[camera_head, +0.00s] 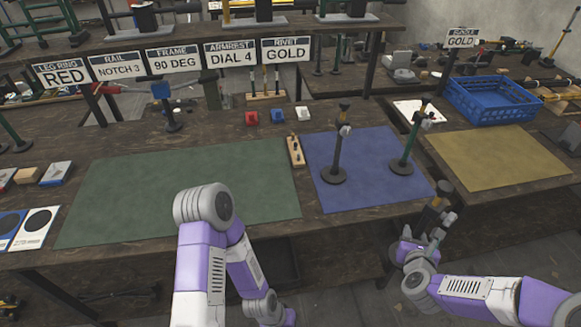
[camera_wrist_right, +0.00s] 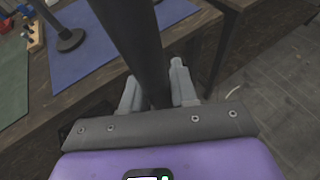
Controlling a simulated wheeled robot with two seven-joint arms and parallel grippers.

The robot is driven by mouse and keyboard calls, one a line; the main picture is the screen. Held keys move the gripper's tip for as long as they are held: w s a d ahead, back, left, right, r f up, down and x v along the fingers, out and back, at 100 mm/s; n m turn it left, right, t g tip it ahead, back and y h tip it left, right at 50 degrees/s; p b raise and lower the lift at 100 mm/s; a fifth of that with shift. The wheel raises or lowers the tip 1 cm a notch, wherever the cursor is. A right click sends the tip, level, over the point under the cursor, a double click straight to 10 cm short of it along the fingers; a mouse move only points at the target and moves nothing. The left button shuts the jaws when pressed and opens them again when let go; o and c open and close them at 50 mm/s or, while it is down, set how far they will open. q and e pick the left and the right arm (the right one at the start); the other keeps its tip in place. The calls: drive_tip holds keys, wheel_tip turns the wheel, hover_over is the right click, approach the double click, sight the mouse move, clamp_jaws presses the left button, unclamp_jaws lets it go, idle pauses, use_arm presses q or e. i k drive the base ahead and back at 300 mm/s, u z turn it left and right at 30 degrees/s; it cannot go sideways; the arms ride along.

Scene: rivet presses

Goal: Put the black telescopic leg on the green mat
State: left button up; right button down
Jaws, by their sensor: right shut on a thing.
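The green mat (camera_head: 185,190) lies flat and bare on the left of the workbench. My right gripper (camera_head: 440,230) is beyond the bench's front edge, right of the blue mat (camera_head: 318,150). It is shut on a black telescopic leg (camera_head: 437,206), held clear of the mats. In the right wrist view the leg's dark tube (camera_wrist_right: 135,40) runs up between the two grey fingers (camera_wrist_right: 156,95). Its lower part is hidden. A black leg (camera_head: 336,155) and a dark green leg (camera_head: 408,147) stand upright on the blue mat. My left arm is folded low; its gripper does not show.
A small wooden block (camera_head: 295,151) lies between the green and blue mats. Red, blue and white pieces sit behind. A yellow mat (camera_head: 500,160) and a blue crate (camera_head: 492,101) are on the right table. Label signs (camera_head: 173,59) stand along the back.

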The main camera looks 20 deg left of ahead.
sight(184, 180)
drive_tip(key=z, duration=1.75)
drive_tip(key=k, duration=2.45)
drive_tip(key=u, duration=2.55)
drive_tip(key=i, duration=1)
